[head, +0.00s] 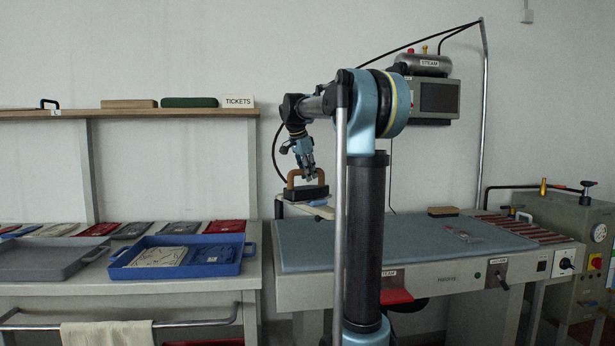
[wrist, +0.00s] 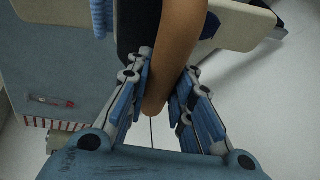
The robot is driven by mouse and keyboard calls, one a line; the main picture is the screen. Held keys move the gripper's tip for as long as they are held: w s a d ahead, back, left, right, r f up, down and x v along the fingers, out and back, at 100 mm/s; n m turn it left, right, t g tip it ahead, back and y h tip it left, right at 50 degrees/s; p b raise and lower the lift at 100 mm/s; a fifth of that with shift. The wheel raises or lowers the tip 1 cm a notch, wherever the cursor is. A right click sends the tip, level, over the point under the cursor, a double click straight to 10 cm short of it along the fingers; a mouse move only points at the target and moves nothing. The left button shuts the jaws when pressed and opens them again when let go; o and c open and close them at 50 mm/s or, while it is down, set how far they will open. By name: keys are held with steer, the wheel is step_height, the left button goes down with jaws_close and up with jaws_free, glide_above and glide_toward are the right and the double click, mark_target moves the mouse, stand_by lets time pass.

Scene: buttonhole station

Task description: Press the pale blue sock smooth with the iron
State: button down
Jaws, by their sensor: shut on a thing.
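My gripper (head: 308,175) is shut on the tan curved handle of the iron (head: 306,193), which has a dark block-shaped body. In the wrist view the fingers (wrist: 161,88) close on both sides of the handle, and the iron's dark body (wrist: 136,28) shows beneath it. A pale blue ribbed piece, likely the sock (wrist: 102,16), shows beside the iron; a bit of pale blue also shows under the iron in the head view (head: 318,203). The iron is over a narrow cream board (head: 300,210); I cannot tell whether it touches. Most of the sock is hidden.
The blue-grey pressing table (head: 330,255) extends right, with a brush-like block (head: 443,211) and a small clear-and-red item (head: 462,234) on it. A blue tray (head: 220,268) and a grey tray (head: 45,262) with folded cloths behind stand left. A boiler (head: 570,240) stands right.

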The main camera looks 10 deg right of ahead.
steer(key=w+a, duration=0.3)
steer(key=w, duration=0.4)
stand_by(3.5)
steer(key=shift+r, duration=0.15)
steer(key=shift+r, duration=2.9)
